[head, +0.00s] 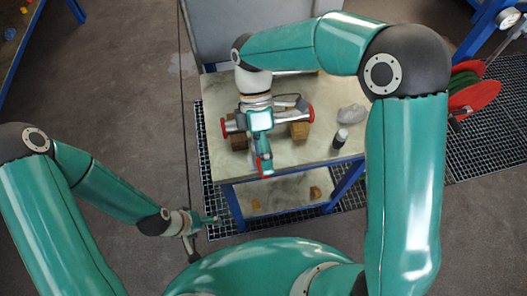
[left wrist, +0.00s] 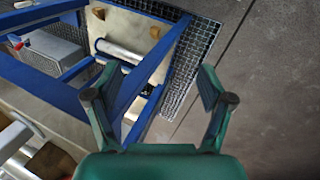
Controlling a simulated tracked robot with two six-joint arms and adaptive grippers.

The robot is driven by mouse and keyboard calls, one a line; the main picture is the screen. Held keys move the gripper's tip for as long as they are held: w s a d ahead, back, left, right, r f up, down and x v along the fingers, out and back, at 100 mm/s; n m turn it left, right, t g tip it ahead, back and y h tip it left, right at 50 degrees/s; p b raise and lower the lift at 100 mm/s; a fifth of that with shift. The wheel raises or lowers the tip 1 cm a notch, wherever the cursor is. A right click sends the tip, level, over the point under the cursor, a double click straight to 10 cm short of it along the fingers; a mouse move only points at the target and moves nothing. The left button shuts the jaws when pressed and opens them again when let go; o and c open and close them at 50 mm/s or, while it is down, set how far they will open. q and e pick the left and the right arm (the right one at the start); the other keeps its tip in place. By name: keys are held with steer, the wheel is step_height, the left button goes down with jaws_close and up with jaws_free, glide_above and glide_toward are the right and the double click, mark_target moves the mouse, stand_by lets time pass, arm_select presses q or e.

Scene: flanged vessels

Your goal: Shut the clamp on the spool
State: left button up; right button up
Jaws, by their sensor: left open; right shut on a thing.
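The spool (head: 298,114), a silver pipe with red flanged ends, lies across wooden blocks on the table. My right gripper (head: 264,158) is in front of the spool's middle in the head view. It is shut on a small part with red on it, which looks like the clamp's handle. The gripper hides most of the clamp and the spool's middle, so I cannot tell how the clamp sits. My left gripper (head: 207,220) is open and empty, low beside the table's front left. Its spread fingers also show in the left wrist view (left wrist: 155,105).
The beige table (head: 295,160) has blue legs and a lower shelf (head: 285,203). A small dark bottle (head: 340,139) and a grey lump (head: 352,113) stand right of the spool. A red hose reel (head: 478,93) is at the right. Floor left of the table is clear.

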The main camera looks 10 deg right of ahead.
steer(key=shift+w+r+g+p, duration=0.25)
steer(key=shift+w+g+p, duration=0.25)
steer(key=shift+g+p, duration=0.75)
